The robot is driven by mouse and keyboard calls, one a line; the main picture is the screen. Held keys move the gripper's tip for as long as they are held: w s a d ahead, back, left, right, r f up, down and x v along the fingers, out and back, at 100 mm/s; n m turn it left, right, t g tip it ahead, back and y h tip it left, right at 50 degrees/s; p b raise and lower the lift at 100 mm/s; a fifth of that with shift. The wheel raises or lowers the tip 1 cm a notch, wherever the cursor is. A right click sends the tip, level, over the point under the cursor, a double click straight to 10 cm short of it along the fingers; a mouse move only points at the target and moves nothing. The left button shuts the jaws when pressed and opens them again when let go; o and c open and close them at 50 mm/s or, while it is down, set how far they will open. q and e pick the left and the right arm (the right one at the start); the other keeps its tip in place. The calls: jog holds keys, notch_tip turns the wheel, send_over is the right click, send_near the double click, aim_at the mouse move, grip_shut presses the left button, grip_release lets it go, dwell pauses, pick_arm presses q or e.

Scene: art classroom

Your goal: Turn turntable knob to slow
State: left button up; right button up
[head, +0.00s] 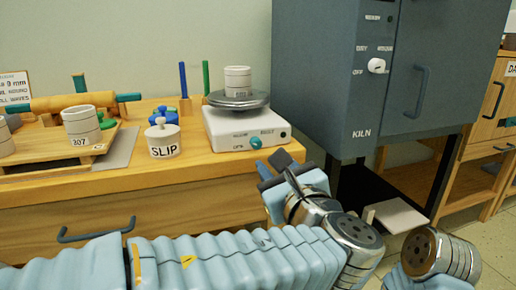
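The turntable (223,134) is a white box near the front edge of the wooden worktop, with a grey round wheel (239,100) on top. Its teal knob (256,142) is on the front face, among small labels that seem to read OFF, SLOW and FAST. I cannot tell which label the knob points to. My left gripper (272,164) is just right of and below the knob, with dark fingers close to it. A gap or contact between them is not clear, nor is the finger opening. My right gripper is out of view; part of my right arm shows at lower right.
A white pot (238,80) stands on the wheel. A SLIP jar (163,139), a blue knobbed item and upright tools stand to the left. The grey kiln (345,80) stands close on the right.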

aim_at(257, 144)
pick_arm(q)
jog(key=x, duration=0.9)
jog(key=shift+w, duration=0.2)
grip_shut()
